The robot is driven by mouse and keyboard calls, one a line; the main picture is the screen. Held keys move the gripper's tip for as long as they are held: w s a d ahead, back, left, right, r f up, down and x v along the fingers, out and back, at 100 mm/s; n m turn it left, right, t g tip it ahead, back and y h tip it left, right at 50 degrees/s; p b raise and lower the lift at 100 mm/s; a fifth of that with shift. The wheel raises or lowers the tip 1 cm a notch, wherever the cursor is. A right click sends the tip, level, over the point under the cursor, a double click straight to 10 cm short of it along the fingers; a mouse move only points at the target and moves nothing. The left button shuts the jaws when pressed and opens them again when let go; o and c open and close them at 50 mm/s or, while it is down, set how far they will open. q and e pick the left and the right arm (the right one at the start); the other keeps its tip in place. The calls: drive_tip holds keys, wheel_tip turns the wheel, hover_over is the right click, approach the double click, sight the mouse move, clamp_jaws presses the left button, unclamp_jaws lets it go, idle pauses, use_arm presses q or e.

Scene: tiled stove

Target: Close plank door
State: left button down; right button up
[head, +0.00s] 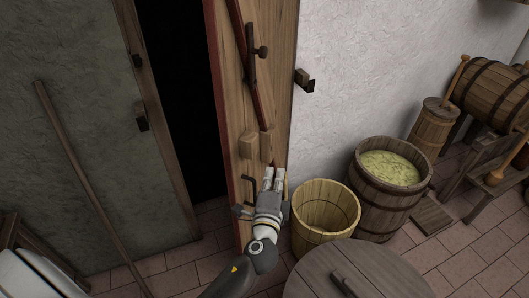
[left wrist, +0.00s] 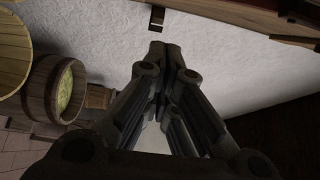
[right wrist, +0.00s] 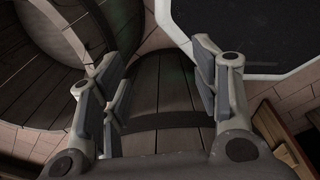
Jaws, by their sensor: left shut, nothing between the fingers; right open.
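The plank door (head: 270,90) stands ajar in the head view, with a dark gap between it and the frame on its left. It has a red-brown edge, a diagonal brace, a latch and a dark pull handle (head: 249,188). My left gripper (head: 274,177) is shut and empty, low in front of the door near its right side. Whether it touches the door I cannot tell. In the left wrist view the left fingers (left wrist: 172,60) are together, with part of the door (left wrist: 265,20) at top right. My right gripper (right wrist: 160,85) is open, above dark wooden planks.
An empty wooden tub (head: 325,205) stands just right of the door, beside a filled barrel (head: 388,175). A round wooden lid (head: 355,272) is in front. A pole (head: 90,185) leans on the left wall. The dark doorway (head: 185,90) shows no obstacle.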

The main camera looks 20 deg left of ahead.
use_arm(q)
drive_tip(key=w+a+p, duration=0.3)
drive_tip(key=w+a, duration=0.3)
drive_tip(key=shift+w, duration=0.2)
drive_tip(key=shift+f, duration=0.1)
